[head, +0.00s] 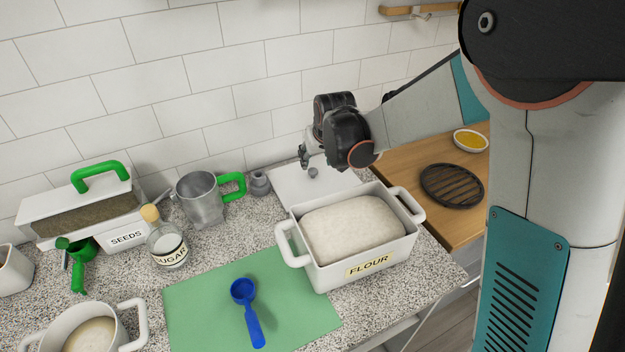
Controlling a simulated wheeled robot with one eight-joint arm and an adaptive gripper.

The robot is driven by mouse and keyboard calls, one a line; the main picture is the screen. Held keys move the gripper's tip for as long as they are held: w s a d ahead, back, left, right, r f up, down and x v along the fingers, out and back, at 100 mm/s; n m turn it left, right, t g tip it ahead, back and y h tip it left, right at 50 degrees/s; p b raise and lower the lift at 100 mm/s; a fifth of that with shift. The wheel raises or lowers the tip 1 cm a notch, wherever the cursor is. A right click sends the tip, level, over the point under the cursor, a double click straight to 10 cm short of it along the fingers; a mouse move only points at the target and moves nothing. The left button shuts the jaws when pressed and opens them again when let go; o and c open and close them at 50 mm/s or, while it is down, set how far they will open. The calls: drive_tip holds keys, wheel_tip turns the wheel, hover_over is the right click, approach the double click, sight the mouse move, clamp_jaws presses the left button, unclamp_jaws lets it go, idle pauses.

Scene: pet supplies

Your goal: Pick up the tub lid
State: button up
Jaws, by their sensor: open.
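The white tub lid (290,191) with a small grey knob (313,172) is behind the flour tub, near the tiled wall. The tub hides its front part, and I cannot tell whether it lies flat or leans. The white tub labelled FLOUR (306,266) stands uncovered on the counter, filled with pale flour. My gripper (304,160) is open with nothing seen in it. In the picture its fingertips are just above and left of the knob, and they look apart from it.
A metal jug with a green handle (200,205) and a small grey pot (259,184) stand left of the lid. A sugar bottle (165,243), a seeds box (75,218) and a blue scoop (246,308) on a green mat (200,310) are further left and front.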

sight(313, 170)
drive_tip(key=x, duration=0.3)
drive_tip(key=shift+b, duration=0.3)
drive_tip(key=shift+s+b+x, duration=0.15)
drive_tip(key=shift+b+x, duration=0.4)
drive_tip(key=shift+x, duration=0.85)
drive_tip(key=shift+s+b+x, duration=0.1)
drive_tip(key=shift+b+x, duration=0.45)
drive_tip(key=shift+x, duration=0.8)
drive_tip(key=shift+d, duration=0.1)
clamp_jaws()
